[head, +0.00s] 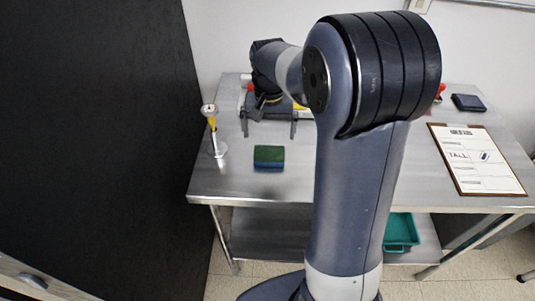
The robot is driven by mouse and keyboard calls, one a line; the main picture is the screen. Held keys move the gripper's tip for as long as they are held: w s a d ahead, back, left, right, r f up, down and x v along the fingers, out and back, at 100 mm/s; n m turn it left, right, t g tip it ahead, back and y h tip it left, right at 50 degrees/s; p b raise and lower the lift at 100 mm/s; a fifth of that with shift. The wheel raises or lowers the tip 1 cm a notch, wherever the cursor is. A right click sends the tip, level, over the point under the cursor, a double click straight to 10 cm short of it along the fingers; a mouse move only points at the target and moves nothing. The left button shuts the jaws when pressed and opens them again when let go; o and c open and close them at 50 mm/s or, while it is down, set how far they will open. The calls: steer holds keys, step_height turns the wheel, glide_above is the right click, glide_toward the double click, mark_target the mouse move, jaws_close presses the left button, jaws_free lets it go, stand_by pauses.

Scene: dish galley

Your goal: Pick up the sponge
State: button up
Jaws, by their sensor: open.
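The sponge (269,153) is a small block with a green top and a blue lower part. It lies on the steel table near its front edge, left of the middle. My gripper (269,131) is open, with its two fingers apart. In the picture it is just above and behind the sponge, and I see nothing between the fingers. I cannot tell how high the gripper is over the table. The sponge is in full view.
A white stand with a yellow part (212,130) is left of the sponge. A clipboard (476,160) and a dark flat object (468,102) lie at right. A teal bin (401,232) sits on the lower shelf. A black panel (95,120) rises at left. My arm hides the table's middle.

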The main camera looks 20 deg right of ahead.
mark_target(269, 154)
step_height(269, 154, down, 9)
steer(key=shift+w+d+r+p, duration=0.1)
steer(key=shift+w+r+p, duration=0.1)
steer(key=shift+p, duration=0.25)
steer(key=shift+c, duration=0.3)
steer(key=c, duration=0.8)
steer(key=shift+c, duration=0.2)
step_height(269, 154, up, 10)
steer(key=shift+b, duration=0.35)
steer(key=o, duration=0.4)
steer(key=c, duration=0.3)
steer(key=shift+d, duration=0.1)
steer(key=shift+c, duration=0.2)
